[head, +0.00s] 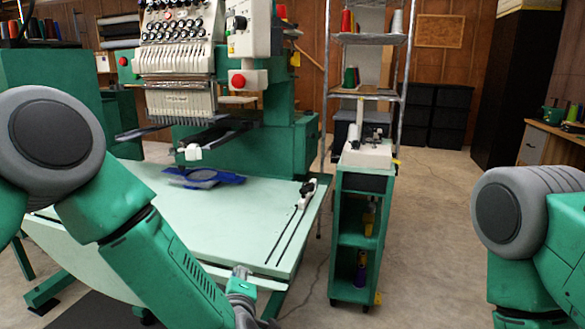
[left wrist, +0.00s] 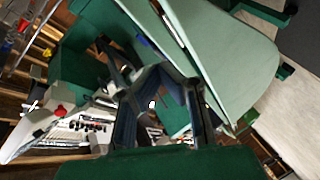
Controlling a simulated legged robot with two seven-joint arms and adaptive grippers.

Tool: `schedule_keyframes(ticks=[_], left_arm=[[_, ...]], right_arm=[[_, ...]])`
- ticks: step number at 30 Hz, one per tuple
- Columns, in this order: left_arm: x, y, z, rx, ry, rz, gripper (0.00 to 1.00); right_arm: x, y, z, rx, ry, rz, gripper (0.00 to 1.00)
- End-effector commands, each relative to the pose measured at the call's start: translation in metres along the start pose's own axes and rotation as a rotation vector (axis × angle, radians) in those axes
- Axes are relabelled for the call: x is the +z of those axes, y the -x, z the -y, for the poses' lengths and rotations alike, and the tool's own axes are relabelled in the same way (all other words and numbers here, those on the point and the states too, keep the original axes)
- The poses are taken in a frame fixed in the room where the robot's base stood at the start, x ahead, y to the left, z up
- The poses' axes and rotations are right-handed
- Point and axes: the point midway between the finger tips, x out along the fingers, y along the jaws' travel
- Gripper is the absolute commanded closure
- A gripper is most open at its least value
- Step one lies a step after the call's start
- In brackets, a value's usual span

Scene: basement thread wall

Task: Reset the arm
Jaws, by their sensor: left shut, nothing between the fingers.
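My left arm (head: 150,240) reaches in from the left and down across the front of the pale green machine table (head: 235,225). My left gripper (head: 258,318) is low at the bottom edge of the head view, by the table's front edge, and is partly cut off. In the left wrist view its dark fingers (left wrist: 158,82) are shut with nothing held between them. My right arm (head: 525,225) shows at the right edge; its gripper is outside the view.
A green cart (head: 360,225) with a white device on top stands to the right. Open concrete floor (head: 430,240) lies between the cart and my right arm.

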Motion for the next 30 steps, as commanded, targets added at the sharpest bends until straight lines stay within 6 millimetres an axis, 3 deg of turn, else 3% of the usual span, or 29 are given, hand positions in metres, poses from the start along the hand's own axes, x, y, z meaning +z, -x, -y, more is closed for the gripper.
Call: schedule_keyframes(ticks=[5,8,12,15,18,22,25,30], left_arm=[[0.014,0.029,0.080,-0.114,-0.288,0.219,1.00],[0.013,0.062,0.142,-0.203,-0.486,0.394,1.00],[-0.005,0.128,0.228,-0.335,-0.745,0.670,1.00],[-0.025,0.180,0.274,-0.417,-0.889,0.859,1.00],[-0.046,0.227,0.305,-0.482,-0.993,1.020,1.00],[-0.065,0.270,0.325,-0.536,-1.071,1.164,1.00],[-0.073,0.285,0.331,-0.556,-1.096,1.219,1.00],[-0.075,0.290,0.333,-0.559,-1.104,1.236,1.00]], right_arm=[[-0.001,0.012,-0.001,0.001,-0.002,0.000,0.60],[-0.001,0.019,-0.001,0.001,-0.002,0.000,0.60],[-0.002,0.029,-0.001,0.001,-0.002,0.000,0.60],[-0.002,0.035,-0.001,0.001,-0.002,0.000,0.60],[-0.002,0.040,-0.001,0.001,-0.001,0.000,0.60],[-0.002,0.043,-0.001,0.001,-0.001,0.000,0.60],[-0.002,0.044,-0.001,0.001,-0.001,0.000,0.60],[-0.002,0.043,-0.001,0.001,-0.002,0.000,0.60]])
